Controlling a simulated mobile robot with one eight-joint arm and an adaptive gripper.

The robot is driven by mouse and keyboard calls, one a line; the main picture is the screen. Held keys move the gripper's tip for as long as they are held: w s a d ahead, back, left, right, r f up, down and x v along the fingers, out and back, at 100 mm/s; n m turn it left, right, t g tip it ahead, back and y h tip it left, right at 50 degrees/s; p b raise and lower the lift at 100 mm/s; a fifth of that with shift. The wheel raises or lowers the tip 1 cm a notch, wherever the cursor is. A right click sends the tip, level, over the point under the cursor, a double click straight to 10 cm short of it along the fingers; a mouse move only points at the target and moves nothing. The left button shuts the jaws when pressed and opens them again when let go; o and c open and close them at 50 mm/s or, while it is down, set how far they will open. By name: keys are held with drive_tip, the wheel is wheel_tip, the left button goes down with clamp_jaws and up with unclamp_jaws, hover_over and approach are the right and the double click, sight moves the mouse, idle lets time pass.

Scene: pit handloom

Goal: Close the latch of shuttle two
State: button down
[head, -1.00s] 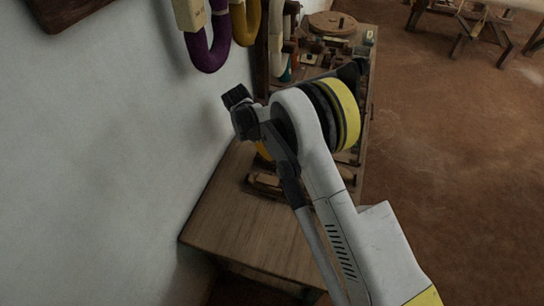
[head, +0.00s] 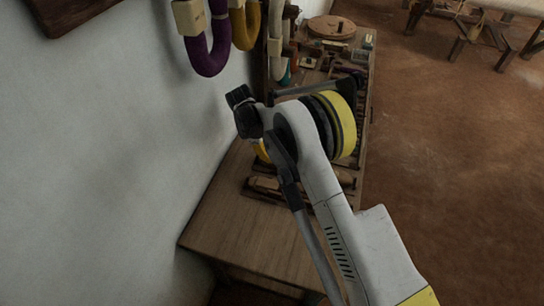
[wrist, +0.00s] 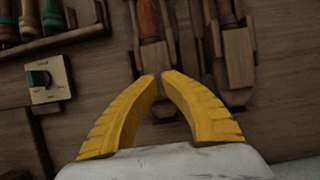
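In the wrist view my gripper (wrist: 160,74) has its two yellow fingers brought together, tips meeting or nearly so, with nothing visible held. The tips lie over the near end of a wooden shuttle (wrist: 155,57) with an orange-red bobbin (wrist: 148,18). A second wooden shuttle (wrist: 238,58), with a purple band on its bobbin (wrist: 229,18), lies to the right, apart from the fingers. I cannot tell which is shuttle two, nor make out a latch or its state. In the head view my arm hides most of the gripper.
The wooden bench (head: 245,232) stands along the white wall, its near end bare. A cream block with a teal part (wrist: 48,80) and a rack of bobbins (wrist: 50,42) lie left in the wrist view. Yarn skeins (head: 208,55) hang above. Open floor (head: 450,160) lies right.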

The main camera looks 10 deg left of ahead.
drive_tip(key=c, duration=1.8)
unclamp_jaws()
drive_tip(key=shift+c, duration=0.2)
drive_tip(key=v, duration=0.7)
drive_tip(key=shift+a+r, duration=0.1)
drive_tip(key=shift+r, duration=0.15)
